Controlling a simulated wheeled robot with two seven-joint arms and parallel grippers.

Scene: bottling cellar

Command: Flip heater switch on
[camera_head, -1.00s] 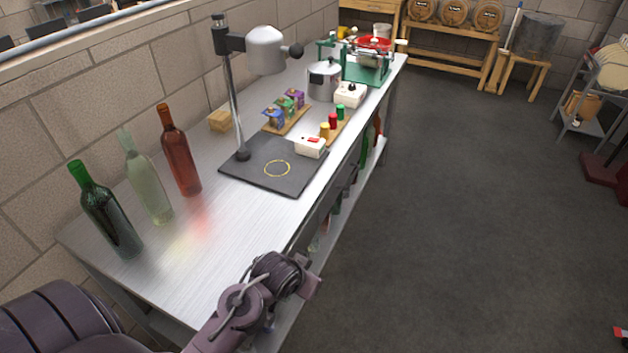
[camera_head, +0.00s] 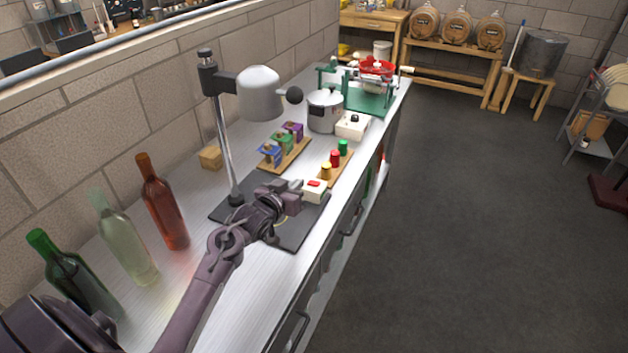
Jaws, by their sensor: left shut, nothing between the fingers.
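A small white switch box (camera_head: 317,196) with a red rocker (camera_head: 314,184) sits on the right side of a dark base plate (camera_head: 294,236). The plate carries a stand with a grey heater head (camera_head: 260,94). My left gripper (camera_head: 297,186) is shut and empty, close beside the box's left side. I cannot tell whether it touches the box. My left arm covers much of the plate and most of its yellow ring. The rocker's position is too small to read. My right gripper is out of view.
Green (camera_head: 73,273), clear (camera_head: 124,239) and brown (camera_head: 163,204) bottles stand at the left. Behind the plate are a wooden rack with coloured packets (camera_head: 283,144), a strip with coloured caps (camera_head: 335,160), a pot (camera_head: 325,111) and a white box with a black knob (camera_head: 353,126).

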